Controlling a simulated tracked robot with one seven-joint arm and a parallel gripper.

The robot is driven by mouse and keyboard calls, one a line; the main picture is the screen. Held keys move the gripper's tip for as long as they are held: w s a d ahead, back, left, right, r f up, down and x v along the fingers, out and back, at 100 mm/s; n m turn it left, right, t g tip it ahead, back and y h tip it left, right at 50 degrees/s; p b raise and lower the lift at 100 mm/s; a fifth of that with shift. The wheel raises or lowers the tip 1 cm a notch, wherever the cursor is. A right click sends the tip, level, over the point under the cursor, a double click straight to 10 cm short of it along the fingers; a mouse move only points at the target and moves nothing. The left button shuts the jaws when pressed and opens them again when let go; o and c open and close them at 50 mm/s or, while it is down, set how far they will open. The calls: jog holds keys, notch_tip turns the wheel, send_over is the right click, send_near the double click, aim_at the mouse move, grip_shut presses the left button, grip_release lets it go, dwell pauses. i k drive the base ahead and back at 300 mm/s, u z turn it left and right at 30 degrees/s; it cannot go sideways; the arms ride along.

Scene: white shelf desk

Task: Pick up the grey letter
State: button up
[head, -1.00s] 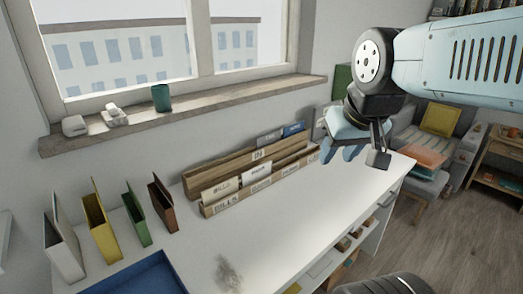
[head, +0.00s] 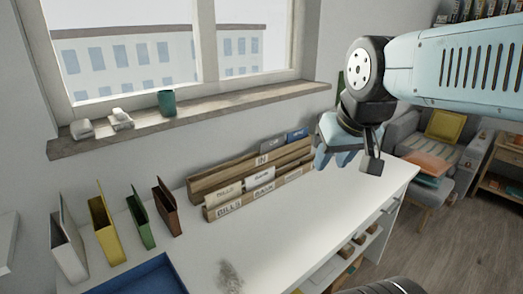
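A grey letter (head: 272,143) stands in the back row of the wooden letter organizer (head: 213,181) on the white desk. Only its upper part shows above the slot, beside a blue letter (head: 297,134) on its right. Two pale letters stand in the front row, one at the left (head: 229,190) and one to its right (head: 260,178). My gripper (head: 332,160) hangs in the air to the right of the organizer, apart from the letters. Its light blue fingers point down, look spread, and hold nothing that I can see.
White, yellow, green and brown folders (head: 105,228) stand at the desk's left, behind a blue tray (head: 140,278). A windowsill (head: 215,122) with small items runs above the desk. The desk's middle and right top are clear apart from a grey smudge (head: 229,277).

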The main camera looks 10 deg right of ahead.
aim_at(270, 145)
jog(key=z, duration=1.2)
jog(key=i, duration=0.1)
jog(key=u, duration=2.85)
jog(key=k, duration=1)
jog(key=z, duration=1.25)
jog(key=i, duration=1)
jog(key=z, duration=0.1)
